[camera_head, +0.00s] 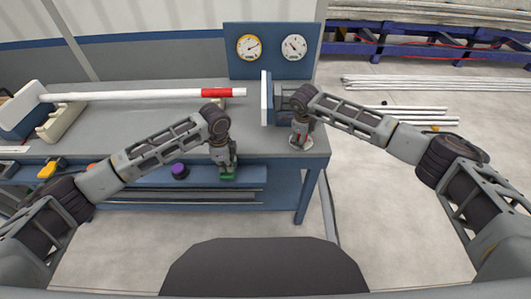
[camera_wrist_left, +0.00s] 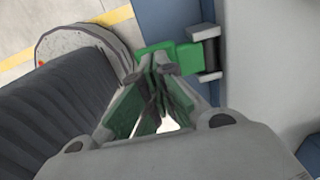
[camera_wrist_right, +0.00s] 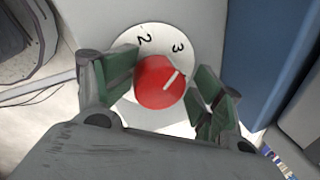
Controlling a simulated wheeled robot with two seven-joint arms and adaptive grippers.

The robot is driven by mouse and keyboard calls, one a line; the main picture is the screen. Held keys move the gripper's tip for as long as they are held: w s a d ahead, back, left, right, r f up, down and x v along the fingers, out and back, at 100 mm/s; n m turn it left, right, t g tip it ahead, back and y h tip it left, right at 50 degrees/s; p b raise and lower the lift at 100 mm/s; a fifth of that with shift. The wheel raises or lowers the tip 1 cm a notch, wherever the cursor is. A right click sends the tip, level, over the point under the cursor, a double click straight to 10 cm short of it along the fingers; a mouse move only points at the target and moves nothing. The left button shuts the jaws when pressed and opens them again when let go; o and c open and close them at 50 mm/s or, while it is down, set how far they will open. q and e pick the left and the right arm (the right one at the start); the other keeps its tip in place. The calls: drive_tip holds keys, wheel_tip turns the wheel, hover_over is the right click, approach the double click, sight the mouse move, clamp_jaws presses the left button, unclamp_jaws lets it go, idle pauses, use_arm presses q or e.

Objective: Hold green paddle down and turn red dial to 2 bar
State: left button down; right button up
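The green paddle (camera_head: 228,178) is at the bench's front edge, below my left gripper (camera_head: 225,162). In the left wrist view the fingertips of my left gripper (camera_wrist_left: 160,72) are together at the green paddle (camera_wrist_left: 185,58), with no clear gap. The red dial (camera_wrist_right: 158,82) sits on a white numbered disc (camera_wrist_right: 185,38). Its white pointer line slants up-right, clockwise of the 3; the 2 is further left. My right gripper (camera_wrist_right: 164,85) has its fingers spread on both sides of the dial; whether they touch it is unclear. In the head view, my right gripper (camera_head: 299,123) hides most of the dial.
Two round gauges, left (camera_head: 249,47) and right (camera_head: 293,47), are on a blue panel behind the bench (camera_head: 130,130). A white pipe with a red band (camera_head: 216,93) lies along the bench to the left. Several pipes (camera_head: 400,112) lie on the floor at right.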

drive_tip(key=shift+d, duration=0.15)
drive_tip(key=shift+s+r, duration=0.1)
drive_tip(key=shift+r, duration=0.45)
drive_tip(key=shift+a, duration=0.25)
drive_tip(key=shift+r, duration=0.1)
drive_tip(key=c, duration=0.7)
drive_tip(key=shift+c, duration=0.7)
drive_tip(key=shift+d+r, duration=0.1)
